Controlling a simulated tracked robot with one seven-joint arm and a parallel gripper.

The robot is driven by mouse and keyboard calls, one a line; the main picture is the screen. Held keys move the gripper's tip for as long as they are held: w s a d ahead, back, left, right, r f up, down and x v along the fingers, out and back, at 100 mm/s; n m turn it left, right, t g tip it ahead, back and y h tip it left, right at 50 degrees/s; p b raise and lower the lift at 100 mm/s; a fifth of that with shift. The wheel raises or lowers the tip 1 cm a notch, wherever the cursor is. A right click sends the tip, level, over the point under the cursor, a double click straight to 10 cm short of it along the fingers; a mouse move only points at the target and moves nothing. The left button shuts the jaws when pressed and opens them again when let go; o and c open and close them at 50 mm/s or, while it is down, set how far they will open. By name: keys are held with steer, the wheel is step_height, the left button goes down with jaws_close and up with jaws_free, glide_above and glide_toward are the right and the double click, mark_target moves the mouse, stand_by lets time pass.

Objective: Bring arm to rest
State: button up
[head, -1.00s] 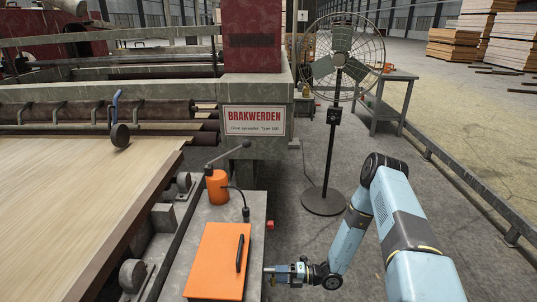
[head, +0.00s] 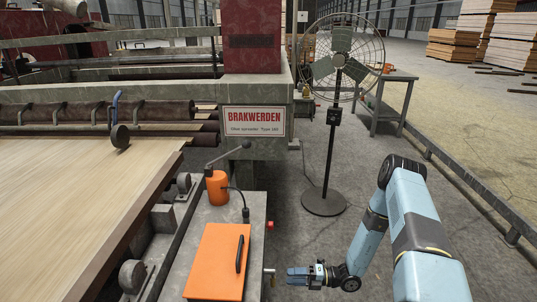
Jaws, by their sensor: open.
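My arm (head: 412,215) is light blue with dark joints and reaches in from the lower right of the head view, bent at the elbow. My gripper (head: 291,275) points left at the end of the arm, low in the picture. It is open, with nothing seen between its fingers. It is just right of the grey bench (head: 258,210), apart from the orange box lid (head: 216,262) with its black handle. A small metal knob or handle (head: 270,271) shows on the bench's right side, close to the fingertips.
A standing fan (head: 325,202) is beyond the arm. The BRAKWERDEN machine (head: 255,121) fills the left, with a veneer sheet (head: 70,205) on it. An orange lever device (head: 217,187) stands on the bench. A floor rail (head: 470,190) runs along the right. Open floor lies around the arm.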

steer(key=a, duration=0.7)
steer(key=w+r, duration=0.4)
steer(key=r, duration=0.2)
steer(key=shift+w+d, duration=0.15)
steer(key=shift+d, duration=0.05)
steer(key=shift+w+r, duration=0.1)
